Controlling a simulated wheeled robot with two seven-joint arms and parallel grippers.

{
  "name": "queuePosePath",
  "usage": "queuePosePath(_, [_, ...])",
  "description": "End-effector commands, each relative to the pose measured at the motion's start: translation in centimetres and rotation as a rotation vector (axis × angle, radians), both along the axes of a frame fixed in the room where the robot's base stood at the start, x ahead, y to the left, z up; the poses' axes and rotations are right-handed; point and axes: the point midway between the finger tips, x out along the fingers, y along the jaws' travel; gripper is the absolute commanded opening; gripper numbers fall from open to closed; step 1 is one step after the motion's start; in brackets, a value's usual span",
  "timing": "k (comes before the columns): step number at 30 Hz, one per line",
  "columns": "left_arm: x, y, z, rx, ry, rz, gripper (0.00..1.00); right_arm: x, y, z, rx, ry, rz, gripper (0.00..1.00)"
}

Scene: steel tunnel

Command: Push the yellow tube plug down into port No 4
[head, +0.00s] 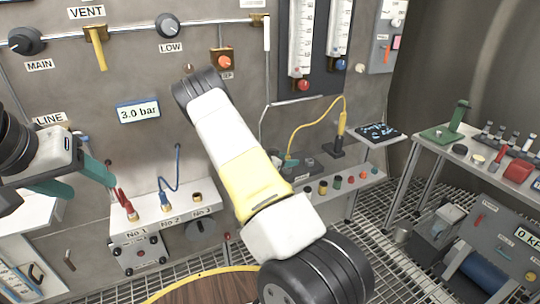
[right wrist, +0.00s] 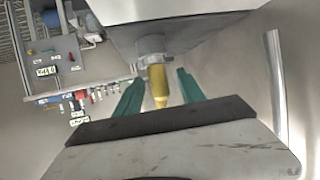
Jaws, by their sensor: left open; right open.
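The yellow tube plug (head: 341,124) stands upright in a small dark holder (head: 337,149) on the ledge, its yellow tube arching left. My left gripper (head: 78,175) is open at the left.
A red plug (head: 126,207) stands at No 1 and a blue plug (head: 165,203) at No 2. Several coloured caps (head: 337,183) line the ledge right of my arm. A dark tray (head: 380,132) lies beyond. A side bench (head: 480,165) with tools stands at the right.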

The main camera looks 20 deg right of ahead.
Motion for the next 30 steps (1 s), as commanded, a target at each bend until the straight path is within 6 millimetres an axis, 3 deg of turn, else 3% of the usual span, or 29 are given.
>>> queuePosePath(5, [0.0,0.0,0.0,0.000,0.000,0.000,0.59,0.7,-2.4,-1.0,-0.001,0.001,0.000,0.47])
queuePosePath(12, [0.0,0.0,0.0,0.000,0.000,0.000,0.59,0.9,-2.6,-1.1,0.001,0.000,0.001,0.47])
queuePosePath(19, [0.0,0.0,0.0,0.000,0.000,0.000,0.59,0.9,-2.6,-1.1,0.001,0.000,0.001,0.01])
queuePosePath(30, [0.0,0.0,0.0,0.000,0.000,0.000,0.59,0.9,-2.6,-1.0,0.000,0.000,0.001,0.00])
